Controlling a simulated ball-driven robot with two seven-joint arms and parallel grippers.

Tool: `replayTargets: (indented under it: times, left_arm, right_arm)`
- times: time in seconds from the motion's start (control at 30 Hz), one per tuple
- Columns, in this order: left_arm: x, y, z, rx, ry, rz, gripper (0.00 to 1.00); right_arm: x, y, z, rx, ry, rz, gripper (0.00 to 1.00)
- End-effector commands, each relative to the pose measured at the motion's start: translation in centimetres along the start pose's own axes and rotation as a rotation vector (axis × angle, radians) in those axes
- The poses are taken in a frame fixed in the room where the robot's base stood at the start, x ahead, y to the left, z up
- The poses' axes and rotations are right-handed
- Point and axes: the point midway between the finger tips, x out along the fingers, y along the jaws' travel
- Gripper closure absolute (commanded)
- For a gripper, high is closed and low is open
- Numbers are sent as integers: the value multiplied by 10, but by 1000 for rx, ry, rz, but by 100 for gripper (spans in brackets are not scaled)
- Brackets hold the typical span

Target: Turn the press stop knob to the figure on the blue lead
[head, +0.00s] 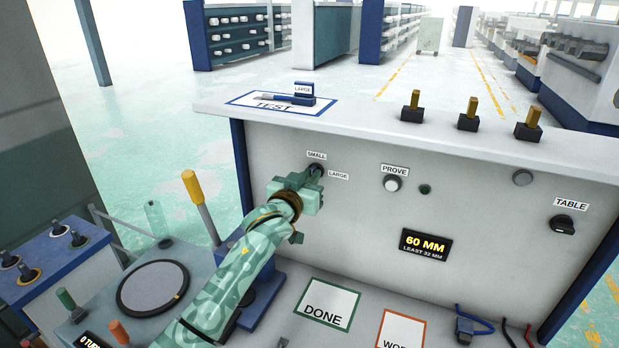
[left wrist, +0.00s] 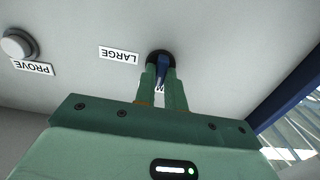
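A round dark selector knob (left wrist: 160,57) with a blue grip is on the pale panel, between a SMALL label (head: 317,155) and a LARGE label (head: 339,175). No label reading press stop is in view. My left gripper (head: 313,173) reaches the knob; in the left wrist view its green fingers (left wrist: 163,76) stand on both sides of the blue grip and appear closed on it. The grip points towards the label partly hidden between the fingers. A blue-and-white pen-like item (head: 283,97) lies on the TEST mat by a blue block (head: 304,100) tagged LARGE. My right gripper is not in view.
A PROVE button (head: 392,184), a 60 MM display (head: 426,245) and a black TABLE knob (head: 563,226) are right on the panel. A blue cable (head: 472,325) lies lower right, no figure readable. A DONE mat (head: 327,304) is below. A yellow-handled lever (head: 193,188) stands left of my arm.

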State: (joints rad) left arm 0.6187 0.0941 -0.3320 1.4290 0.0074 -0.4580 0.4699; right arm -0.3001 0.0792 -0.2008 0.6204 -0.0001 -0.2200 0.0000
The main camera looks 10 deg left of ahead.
Motion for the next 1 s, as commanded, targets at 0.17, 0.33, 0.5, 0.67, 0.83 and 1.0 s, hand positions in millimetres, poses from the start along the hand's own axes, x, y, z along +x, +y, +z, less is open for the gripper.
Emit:
replayTargets:
  times: [0.17,0.33,0.5,0.67,0.83,1.0]
  left_arm:
    - [0,0,0,3,0,0,100]
    - [0,0,-1,34,-1,0,100]
    - [0,0,-3,118,0,0,100]
    - [0,1,-4,243,0,0,100]
    - [0,2,-3,403,-1,0,100]
    - [0,2,-2,565,0,0,100]
  right_arm:
    - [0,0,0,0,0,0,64]
    - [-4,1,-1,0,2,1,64]
    - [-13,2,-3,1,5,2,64]
    - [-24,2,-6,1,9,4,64]
    - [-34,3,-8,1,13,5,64]
    - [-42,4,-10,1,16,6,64]
